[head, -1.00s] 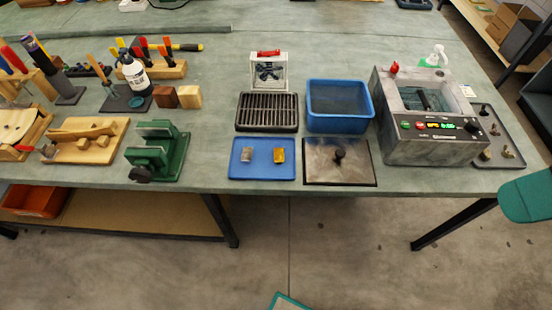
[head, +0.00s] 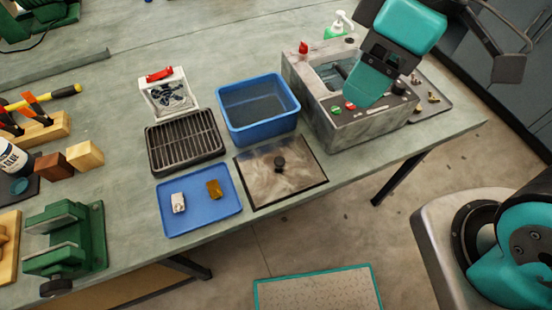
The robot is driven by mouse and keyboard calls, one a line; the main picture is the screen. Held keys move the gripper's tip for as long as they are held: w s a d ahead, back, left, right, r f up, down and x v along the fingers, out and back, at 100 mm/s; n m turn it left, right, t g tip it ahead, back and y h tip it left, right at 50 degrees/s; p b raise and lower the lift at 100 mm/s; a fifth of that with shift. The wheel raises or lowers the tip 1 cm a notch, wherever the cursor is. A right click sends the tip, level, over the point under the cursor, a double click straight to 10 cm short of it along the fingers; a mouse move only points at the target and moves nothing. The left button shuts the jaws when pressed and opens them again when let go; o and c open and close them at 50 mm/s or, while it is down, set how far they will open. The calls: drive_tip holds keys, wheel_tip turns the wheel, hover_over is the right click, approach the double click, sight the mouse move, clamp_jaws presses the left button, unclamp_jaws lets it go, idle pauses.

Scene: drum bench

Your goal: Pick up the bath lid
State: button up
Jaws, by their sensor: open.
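The bath lid is a flat, square, brownish-grey plate (head: 260,186) with a dark edge and a black knob in its middle. It lies flat near the bench's front edge, right of a blue tray. The grey bath (head: 338,118) stands behind and right of it, its top opening uncovered.
A blue tray (head: 165,222) with two small pieces lies left of the lid. A blue tub (head: 258,128) stands behind it, with a black grated tray (head: 184,142) to the left. A green vise (head: 72,252) stands at left.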

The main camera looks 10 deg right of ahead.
drive_tip(key=w+a+f+n+h+b, duration=0.1)
drive_tip(key=w+a+f+n+b, duration=0.25)
drive_tip(key=f+n, duration=0.3)
drive_tip(key=n+h+b, duration=0.2)
drive_tip(key=n+b, duration=0.2)
drive_tip(key=n, duration=0.4)
hover_over(280, 161)
wheel_tip(280, 161, down, 7)
drive_tip(key=f, duration=1.1)
drive_tip(key=shift+w+f, duration=0.1)
drive_tip(key=shift+w, duration=0.2)
drive_tip(key=f, duration=0.4)
drive_tip(key=f+p, duration=0.1)
drive_tip(key=f, duration=0.1)
drive_tip(key=shift+s+f, duration=0.2)
drive_tip(key=shift+s, duration=0.1)
clamp_jaws()
